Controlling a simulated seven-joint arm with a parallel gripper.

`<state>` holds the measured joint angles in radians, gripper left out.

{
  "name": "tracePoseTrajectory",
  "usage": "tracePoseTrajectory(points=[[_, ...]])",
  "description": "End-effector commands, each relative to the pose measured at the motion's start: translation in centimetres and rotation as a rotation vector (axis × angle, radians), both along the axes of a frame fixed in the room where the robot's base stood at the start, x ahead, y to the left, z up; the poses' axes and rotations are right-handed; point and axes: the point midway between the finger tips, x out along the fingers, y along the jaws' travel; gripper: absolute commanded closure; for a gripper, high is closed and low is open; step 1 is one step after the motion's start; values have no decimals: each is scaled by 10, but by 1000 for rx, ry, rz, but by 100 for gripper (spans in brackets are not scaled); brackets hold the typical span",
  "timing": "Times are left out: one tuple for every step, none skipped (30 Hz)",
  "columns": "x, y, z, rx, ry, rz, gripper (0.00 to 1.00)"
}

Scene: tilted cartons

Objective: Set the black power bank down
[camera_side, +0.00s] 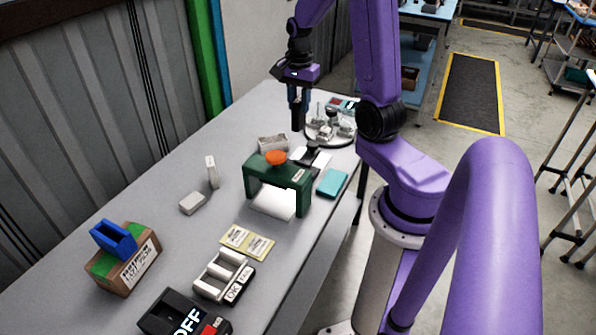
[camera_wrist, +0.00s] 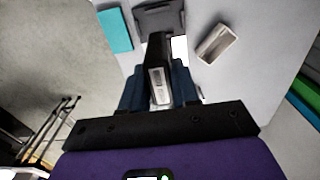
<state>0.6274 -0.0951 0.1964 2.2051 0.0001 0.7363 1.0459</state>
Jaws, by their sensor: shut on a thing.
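My gripper (camera_side: 298,106) hangs above the far part of the grey table (camera_side: 150,232), pointing down. In the wrist view, its dark blue fingers are shut on the black power bank (camera_wrist: 157,50), which stands on edge between them and shows a pale label. The power bank (camera_side: 296,117) also shows as a dark block below the fingers in the side view. It appears to be clear of the table, and its lower end is hard to make out.
A green frame with an orange knob (camera_side: 275,157), a teal box (camera_side: 332,183), a pale open carton (camera_side: 272,142) and a round tray of metal parts (camera_side: 347,141) stand nearby. A dark grey item (camera_wrist: 160,18) lies ahead in the wrist view.

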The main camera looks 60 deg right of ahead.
Motion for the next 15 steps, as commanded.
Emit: tracePoseTrajectory(points=[[0, 3, -9, 4, 6, 6, 100], [0, 3, -13, 5, 7, 6, 100], [0, 3, -20, 4, 7, 6, 100], [0, 3, -24, 5, 7, 7, 100], [0, 3, -28, 4, 6, 7, 100], [0, 3, -33, 4, 6, 7, 100], [0, 3, -36, 4, 6, 7, 100], [0, 3, -41, 4, 6, 8, 100], [0, 3, -46, 4, 6, 8, 100], [1, 3, -49, 3, 5, 8, 100], [1, 3, -51, 3, 5, 7, 100], [1, 3, -54, 3, 4, 7, 100], [1, 3, -56, 3, 4, 7, 100], [1, 3, -60, 3, 4, 7, 100], [1, 3, -65, 3, 5, 7, 100]])
